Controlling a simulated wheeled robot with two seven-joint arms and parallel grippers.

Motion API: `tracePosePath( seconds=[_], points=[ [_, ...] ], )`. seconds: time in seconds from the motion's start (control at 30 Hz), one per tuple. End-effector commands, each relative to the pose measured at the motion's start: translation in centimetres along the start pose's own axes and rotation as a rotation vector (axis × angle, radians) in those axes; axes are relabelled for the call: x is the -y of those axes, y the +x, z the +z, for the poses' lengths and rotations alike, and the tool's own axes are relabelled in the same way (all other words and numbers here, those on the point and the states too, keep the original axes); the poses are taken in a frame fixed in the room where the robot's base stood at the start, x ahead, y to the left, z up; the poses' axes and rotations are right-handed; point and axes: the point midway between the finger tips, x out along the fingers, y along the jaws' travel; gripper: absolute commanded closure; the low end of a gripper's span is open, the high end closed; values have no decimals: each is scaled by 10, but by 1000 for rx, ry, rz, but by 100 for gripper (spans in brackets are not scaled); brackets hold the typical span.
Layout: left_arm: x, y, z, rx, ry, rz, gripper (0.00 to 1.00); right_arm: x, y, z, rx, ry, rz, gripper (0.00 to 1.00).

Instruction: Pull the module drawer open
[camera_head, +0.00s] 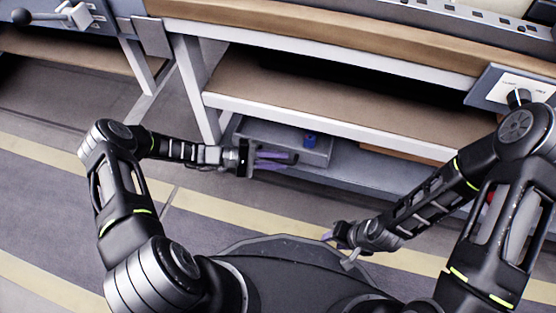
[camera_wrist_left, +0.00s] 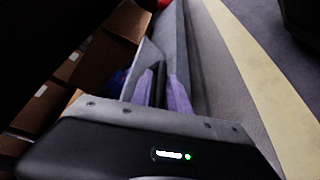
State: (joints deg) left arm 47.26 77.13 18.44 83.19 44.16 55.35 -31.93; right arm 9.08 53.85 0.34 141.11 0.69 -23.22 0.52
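The grey module drawer (camera_head: 262,130) juts out under the bench's lower shelf, and its inside shows from above. A small blue object (camera_head: 310,139) lies in it. My left gripper (camera_head: 275,160) is at the drawer's front, its two purple fingers on either side of the dark handle (camera_head: 294,158). In the left wrist view the fingers (camera_wrist_left: 161,88) also flank a dark bar against the grey front; they look shut on it. My right gripper (camera_head: 332,237) is low in front of my body, away from the drawer; its finger gap is too small to tell.
The bench's wooden lower shelf (camera_head: 300,95) and white leg (camera_head: 200,100) stand above and left of the drawer. Brown boxes (camera_wrist_left: 95,60) show in the left wrist view. The floor with its yellow stripe (camera_head: 205,207) is clear before the drawer.

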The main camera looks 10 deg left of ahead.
Motion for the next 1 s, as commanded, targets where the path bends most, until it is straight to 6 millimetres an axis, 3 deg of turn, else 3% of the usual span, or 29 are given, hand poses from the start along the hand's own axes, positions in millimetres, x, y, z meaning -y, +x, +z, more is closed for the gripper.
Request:
tracePosePath(
  seconds=[0.17,0.43,1.0],
  points=[
    [0,0,0,0,0,0,79,0,0,0,0,0,0,64],
    [0,0,0,1,0,0,100,0,0,0,0,0,0,64],
    [0,0,0,0,0,-1,100,0,0,0,0,0,0,64]
  ],
)
